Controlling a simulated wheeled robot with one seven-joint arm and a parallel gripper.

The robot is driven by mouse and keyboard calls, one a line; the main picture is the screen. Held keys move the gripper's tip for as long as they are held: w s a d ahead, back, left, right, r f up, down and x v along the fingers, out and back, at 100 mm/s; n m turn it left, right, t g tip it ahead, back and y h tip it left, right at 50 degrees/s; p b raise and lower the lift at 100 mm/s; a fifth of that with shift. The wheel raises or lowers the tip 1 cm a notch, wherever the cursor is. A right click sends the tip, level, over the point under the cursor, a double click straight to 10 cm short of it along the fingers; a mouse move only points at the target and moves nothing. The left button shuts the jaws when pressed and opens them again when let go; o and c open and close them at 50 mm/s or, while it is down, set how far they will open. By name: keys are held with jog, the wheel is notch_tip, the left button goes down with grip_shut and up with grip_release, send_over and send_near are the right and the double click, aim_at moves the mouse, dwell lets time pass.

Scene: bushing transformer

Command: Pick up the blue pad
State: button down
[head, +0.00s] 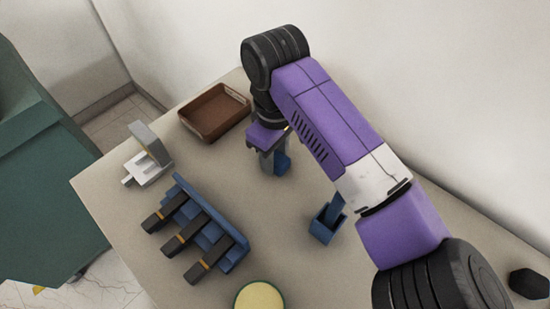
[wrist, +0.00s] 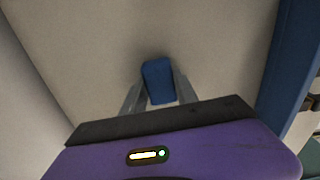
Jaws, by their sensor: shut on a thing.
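The blue pad (wrist: 158,80) is between the two fingers of my gripper (wrist: 160,95) in the wrist view. In the head view the blue pad (head: 282,162) shows at the lower end of my gripper (head: 273,160), below the purple wrist. My gripper is shut on the pad, one finger on each side. The pad's upper part is hidden by the gripper. I cannot tell how far the pad is above the table.
A brown tray (head: 240,103) stands behind and left of my gripper. A blue rack (head: 233,252) with black-handled tools, a grey-white device (head: 146,172), a small blue holder (head: 323,233) and a round yellow-topped thing (head: 259,296) stand on the beige table (head: 130,225).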

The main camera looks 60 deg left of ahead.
aim_at(275, 157)
notch_tip(275, 157, up, 20)
jog(key=p, duration=0.1)
dwell(0.5)
jog(key=c, duration=1.5)
grip_release()
jog(key=c, duration=0.6)
jog(key=shift+c, duration=0.2)
